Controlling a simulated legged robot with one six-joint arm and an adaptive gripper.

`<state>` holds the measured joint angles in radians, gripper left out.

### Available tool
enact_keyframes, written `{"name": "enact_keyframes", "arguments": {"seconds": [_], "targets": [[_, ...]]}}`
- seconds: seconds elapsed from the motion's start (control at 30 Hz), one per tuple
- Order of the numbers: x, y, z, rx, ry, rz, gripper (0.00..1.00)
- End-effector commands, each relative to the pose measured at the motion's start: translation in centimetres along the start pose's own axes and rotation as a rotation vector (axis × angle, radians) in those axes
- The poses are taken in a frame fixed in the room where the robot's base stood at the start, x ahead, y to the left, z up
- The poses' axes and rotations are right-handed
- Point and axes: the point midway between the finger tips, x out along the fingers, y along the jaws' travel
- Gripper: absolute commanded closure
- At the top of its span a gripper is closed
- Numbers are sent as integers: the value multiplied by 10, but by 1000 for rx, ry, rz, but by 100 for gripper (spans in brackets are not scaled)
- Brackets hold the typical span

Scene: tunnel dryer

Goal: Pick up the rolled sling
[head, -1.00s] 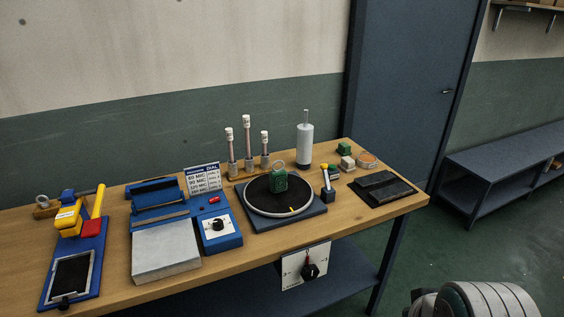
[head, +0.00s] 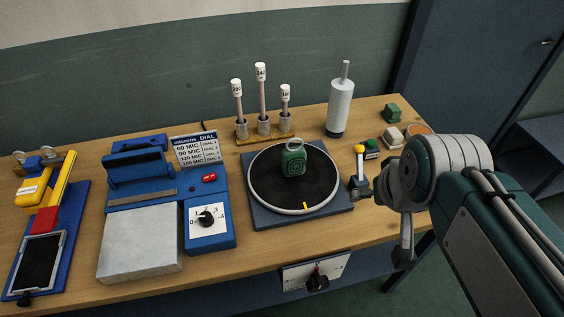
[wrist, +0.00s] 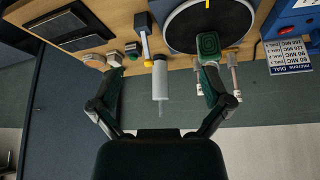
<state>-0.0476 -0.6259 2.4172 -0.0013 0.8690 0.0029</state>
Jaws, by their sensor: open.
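The rolled sling is a green coil (head: 294,161) with a spiral face and a pale loop on top. It stands on the black round plate (head: 262,192) with a white rim. In the wrist view the sling (wrist: 208,43) is at the upper right, just beyond the tip of the right-hand finger. My gripper (head: 384,222) is at the right of the head view, to the right of the sling and apart from it. Its fingers are spread wide and empty in the wrist view (wrist: 158,72).
A white cylinder with a thin stem (head: 340,107) stands behind right of the plate. Capped tubes (head: 262,92) stand behind it. A yellow-topped tool (head: 359,170) and small blocks (head: 392,138) are near my gripper. A blue dial unit (head: 210,228) is left.

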Motion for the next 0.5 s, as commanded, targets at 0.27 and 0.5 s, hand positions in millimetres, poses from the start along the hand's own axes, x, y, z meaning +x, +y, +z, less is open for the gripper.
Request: {"name": "enact_keyframes", "arguments": {"seconds": [0.27, 0.5], "targets": [[46, -44, -83, -106, -38, -53, 0], [97, -92, -132, -184, -57, -90, 0]]}}
